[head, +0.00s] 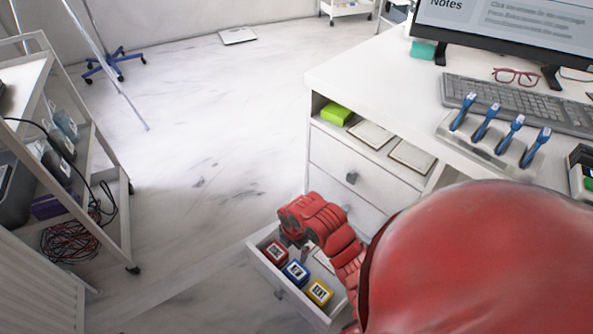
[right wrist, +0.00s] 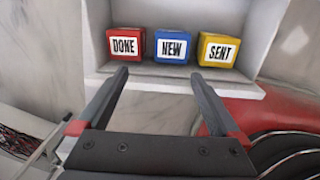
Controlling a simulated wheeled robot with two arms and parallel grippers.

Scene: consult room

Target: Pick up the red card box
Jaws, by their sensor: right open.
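The red card box (head: 275,252), labelled DONE, sits in the open bottom drawer (head: 262,271) of the desk, in a row with a blue box (head: 295,272) labelled NEW and a yellow box (head: 319,291) labelled SENT. In the right wrist view the red box (right wrist: 125,44) is at the left of the row, beside the blue box (right wrist: 172,47), with the yellow box (right wrist: 217,50) at the right. My right gripper (right wrist: 158,75) is open and empty, short of the boxes; its left finger points towards the red box. My left gripper is out of view.
The desk (head: 372,67) holds a monitor, a keyboard (head: 520,103), red glasses and a rack with several blue-handled items. An open shelf above the drawers holds a green box (head: 336,114). A cart (head: 110,190) stands at the left. The floor between is clear.

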